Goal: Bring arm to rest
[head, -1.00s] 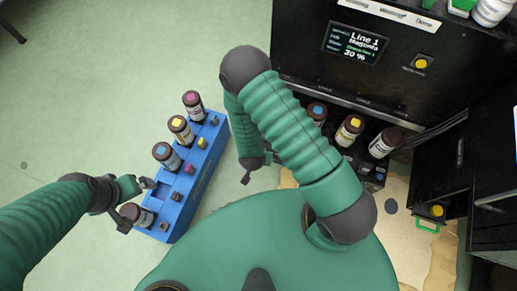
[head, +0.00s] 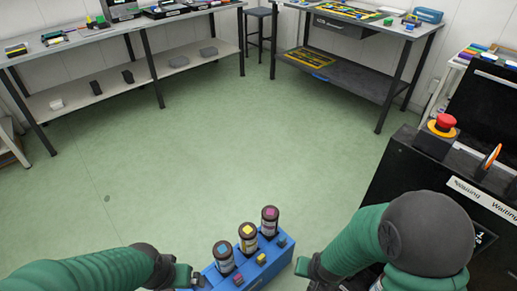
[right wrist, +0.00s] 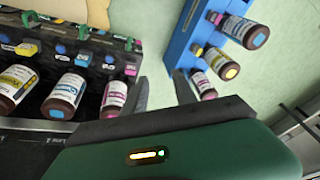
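My right gripper (head: 304,267) is in front of the black machine, to the right of the blue rack (head: 271,266). In the right wrist view its two dark fingers (right wrist: 163,92) are apart with nothing between them. My left gripper (head: 190,277) is at the rack's left end, partly cut off by the lower edge; its opening cannot be made out. The rack holds bottles with cyan (head: 224,256), yellow (head: 248,237) and magenta (head: 269,220) caps. The rack's near end is out of the head view.
The black machine (head: 405,170) with a red button (head: 445,122) stands at the right. Its bottles, including a cyan-capped one (right wrist: 62,95), show in the right wrist view. Workbenches (head: 190,18) and a stool (head: 260,12) line the back. The green floor (head: 235,130) between is clear.

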